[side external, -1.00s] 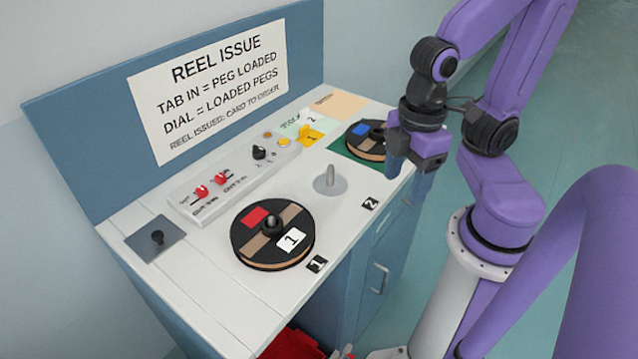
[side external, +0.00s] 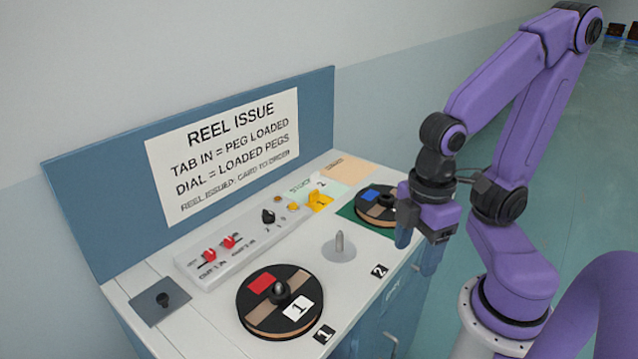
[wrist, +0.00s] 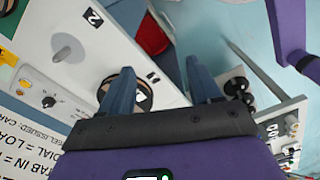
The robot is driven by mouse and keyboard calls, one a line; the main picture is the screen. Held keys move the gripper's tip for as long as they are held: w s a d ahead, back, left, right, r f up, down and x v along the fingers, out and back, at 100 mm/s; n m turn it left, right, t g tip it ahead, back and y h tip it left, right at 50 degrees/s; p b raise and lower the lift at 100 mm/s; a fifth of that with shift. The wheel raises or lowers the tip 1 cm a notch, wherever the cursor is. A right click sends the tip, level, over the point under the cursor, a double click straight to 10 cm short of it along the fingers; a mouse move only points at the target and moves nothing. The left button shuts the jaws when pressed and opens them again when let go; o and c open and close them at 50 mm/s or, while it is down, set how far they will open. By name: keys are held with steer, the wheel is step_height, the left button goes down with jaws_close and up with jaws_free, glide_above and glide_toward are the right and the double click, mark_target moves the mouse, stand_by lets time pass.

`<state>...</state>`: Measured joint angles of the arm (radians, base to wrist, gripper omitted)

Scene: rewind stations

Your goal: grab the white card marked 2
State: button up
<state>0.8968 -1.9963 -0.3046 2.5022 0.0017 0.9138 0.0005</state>
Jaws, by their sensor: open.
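No loose white card marked 2 is clear to me. A small "2" shows on a pale sheet (side external: 327,188) behind a yellow piece (side external: 319,199) at the back of the bench. The far reel (side external: 371,208) has a blue patch; its right side is partly hidden by my gripper, so I cannot tell whether a card lies there. My gripper (side external: 416,252) is open and empty, fingers down, by the bench's right edge beside the far reel. In the wrist view its fingers (wrist: 162,68) are apart with nothing held between them.
A near reel (side external: 254,313) carries a white card marked 1 (side external: 298,308). An empty peg (side external: 339,244) stands between the reels. Edge tags marked 2 (side external: 379,271) and 1 (side external: 324,334) lie on the bench. A switch panel (side external: 235,258) runs behind.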

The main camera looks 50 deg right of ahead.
stand_by(0.3)
steer(key=shift+o, duration=0.9)
